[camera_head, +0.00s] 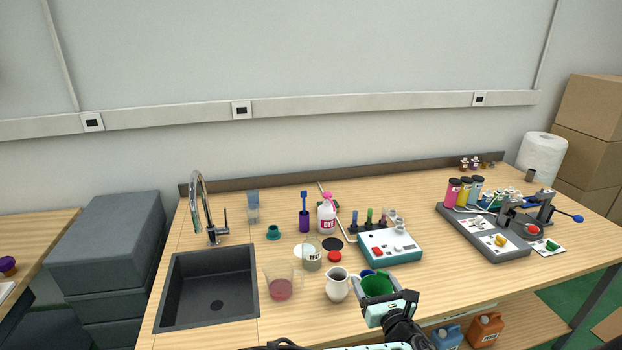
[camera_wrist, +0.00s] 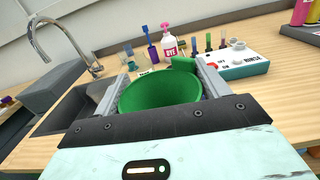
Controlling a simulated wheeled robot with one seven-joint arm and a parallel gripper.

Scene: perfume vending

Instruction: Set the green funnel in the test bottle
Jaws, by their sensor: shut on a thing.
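The green funnel (camera_head: 377,285) is in my gripper (camera_head: 384,294) above the front edge of the wooden table. In the wrist view the funnel (camera_wrist: 160,93) sits between the two grey fingers of my gripper (camera_wrist: 160,92), its wide mouth facing up toward the camera. The test bottle, a clear jar with a "TEST" label (camera_head: 312,256), stands upright on the table to the left of and behind the funnel. In the wrist view the jar is mostly hidden behind the funnel. The funnel is apart from the jar.
A beaker with pink liquid (camera_head: 280,284) and a white pitcher (camera_head: 338,285) stand in front of the jar. A red cap (camera_head: 334,256) and a black disc (camera_head: 332,243) lie beside it. A teal device (camera_head: 391,247) is right, the sink (camera_head: 208,287) left.

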